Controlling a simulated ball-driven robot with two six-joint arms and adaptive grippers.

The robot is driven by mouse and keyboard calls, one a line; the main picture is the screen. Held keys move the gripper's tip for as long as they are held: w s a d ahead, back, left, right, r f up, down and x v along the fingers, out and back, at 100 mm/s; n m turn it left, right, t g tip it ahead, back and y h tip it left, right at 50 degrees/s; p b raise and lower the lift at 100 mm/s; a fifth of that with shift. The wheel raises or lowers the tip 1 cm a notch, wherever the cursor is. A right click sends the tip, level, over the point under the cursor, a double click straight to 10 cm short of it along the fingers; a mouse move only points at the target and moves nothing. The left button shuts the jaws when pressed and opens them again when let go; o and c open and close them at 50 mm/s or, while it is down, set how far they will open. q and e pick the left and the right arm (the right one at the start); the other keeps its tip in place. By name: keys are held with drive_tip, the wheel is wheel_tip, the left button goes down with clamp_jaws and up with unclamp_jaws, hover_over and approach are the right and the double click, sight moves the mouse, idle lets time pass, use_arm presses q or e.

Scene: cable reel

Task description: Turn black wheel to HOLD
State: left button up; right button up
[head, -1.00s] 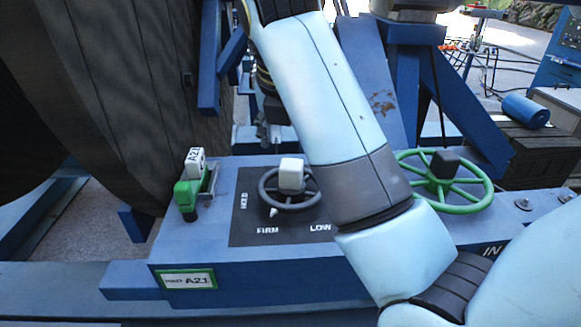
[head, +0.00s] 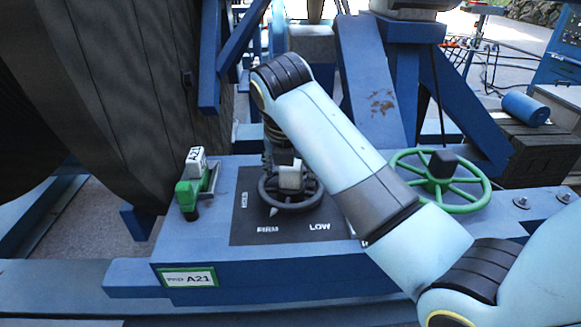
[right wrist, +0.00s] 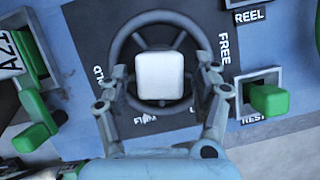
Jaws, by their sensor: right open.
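The black wheel (head: 290,207) lies on a dark dial plate and has a white block (head: 291,177) at its hub. A small pale pointer at its front rim points towards FIRM. The HOLD label (head: 244,200) is left of the wheel, with LOW at front right. My right gripper (head: 284,158) is over the wheel, coming down from behind. In the right wrist view the open fingers (right wrist: 162,78) stand on either side of the white block, with gaps between. The wheel's rim (right wrist: 160,17) also shows there. My left gripper is out of view.
A green wheel (head: 481,185) is to the right, partly behind my right arm. A green-and-white lever tagged A21 (head: 196,165) stands left of the plate. A large dark reel (head: 120,90) fills the left. The wrist view shows a green lever (right wrist: 269,99) above REST.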

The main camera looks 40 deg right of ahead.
clamp_jaws()
idle(0.3)
drive_tip(key=shift+w, duration=0.1)
